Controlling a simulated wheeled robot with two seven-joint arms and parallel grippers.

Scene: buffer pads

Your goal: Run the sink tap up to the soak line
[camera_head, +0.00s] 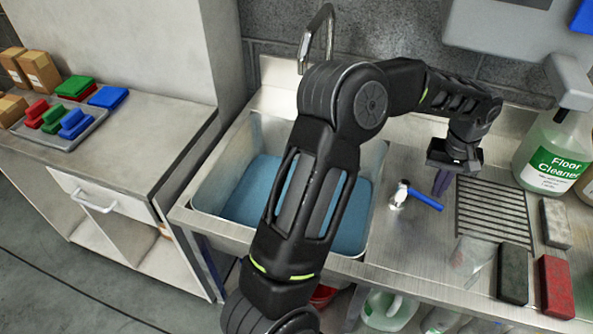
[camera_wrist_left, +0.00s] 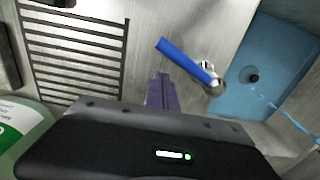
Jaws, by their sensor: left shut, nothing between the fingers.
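The sink (camera_head: 255,135) is a steel basin with a blue floor or shallow blue water; its dark drain (camera_wrist_left: 252,77) shows in the left wrist view. The curved tap spout (camera_head: 328,35) rises behind it, partly hidden by my left arm. A thin pale-blue streak (camera_wrist_left: 290,117), which looks like running water, crosses the basin. The tap lever with a blue handle (camera_head: 425,200) stands on the counter right of the sink; it also shows in the left wrist view (camera_wrist_left: 187,61). My left gripper (camera_head: 441,182) is shut and empty, just beside the handle. I cannot make out a soak line.
A slotted drain grate (camera_head: 492,212) lies right of the lever. A Floor Cleaner bottle (camera_head: 553,150), a clear cup (camera_head: 472,258) and dark, grey and red pads (camera_head: 556,287) crowd the right. A tray of colored blocks (camera_head: 60,132) is on the left counter.

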